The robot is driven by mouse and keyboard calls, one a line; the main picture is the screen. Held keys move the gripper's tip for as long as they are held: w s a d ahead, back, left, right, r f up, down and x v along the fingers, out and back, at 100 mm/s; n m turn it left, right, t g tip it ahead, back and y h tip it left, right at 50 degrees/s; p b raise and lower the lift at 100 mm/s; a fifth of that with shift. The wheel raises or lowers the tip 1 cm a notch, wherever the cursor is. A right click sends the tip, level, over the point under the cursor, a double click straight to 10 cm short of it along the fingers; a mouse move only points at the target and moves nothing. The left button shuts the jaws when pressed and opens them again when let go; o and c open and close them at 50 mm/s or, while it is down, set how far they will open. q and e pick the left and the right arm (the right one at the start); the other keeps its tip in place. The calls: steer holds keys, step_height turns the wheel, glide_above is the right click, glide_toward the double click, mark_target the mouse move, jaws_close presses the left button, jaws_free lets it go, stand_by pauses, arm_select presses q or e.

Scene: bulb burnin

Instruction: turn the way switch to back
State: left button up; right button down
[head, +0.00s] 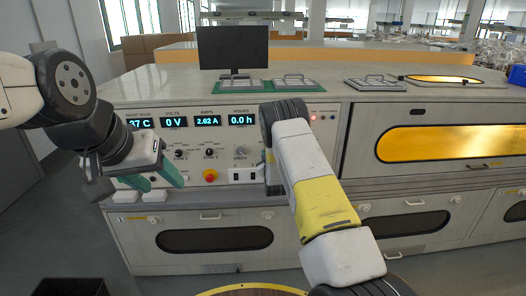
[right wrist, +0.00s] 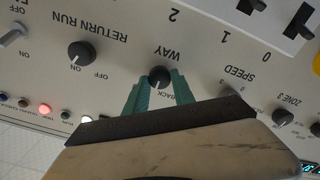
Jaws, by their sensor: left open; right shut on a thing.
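The way switch (right wrist: 160,75) is a small round black knob on the grey panel, under the word WAY, which reads upside down in the right wrist view. The word BACK is printed beside it. My right gripper (right wrist: 159,88) has its green fingers on either side of the knob and is shut on it. The knob's pointer direction is hard to tell. In the head view my right arm hides the knob and the right gripper. My left gripper (head: 152,177) is open and empty in front of the panel's left part.
Close to the way switch are the return run knob (right wrist: 81,54), the speed knob (right wrist: 232,97) and a lit red lamp (right wrist: 45,110). A red emergency button (head: 210,176) sits low on the panel. A monitor (head: 233,48) and trays (head: 294,82) stand on the bench top.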

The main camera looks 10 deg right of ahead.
steer(key=n, duration=0.6)
steer(key=shift+a, duration=0.1)
steer(key=shift+f+n, duration=0.1)
steer(key=shift+n, duration=0.2)
stand_by(0.3)
steer(key=c, duration=1.1)
jaws_free()
steer(key=shift+o, duration=0.2)
steer(key=s, duration=0.7)
steer(key=shift+s, duration=0.4)
steer(key=shift+a, duration=0.1)
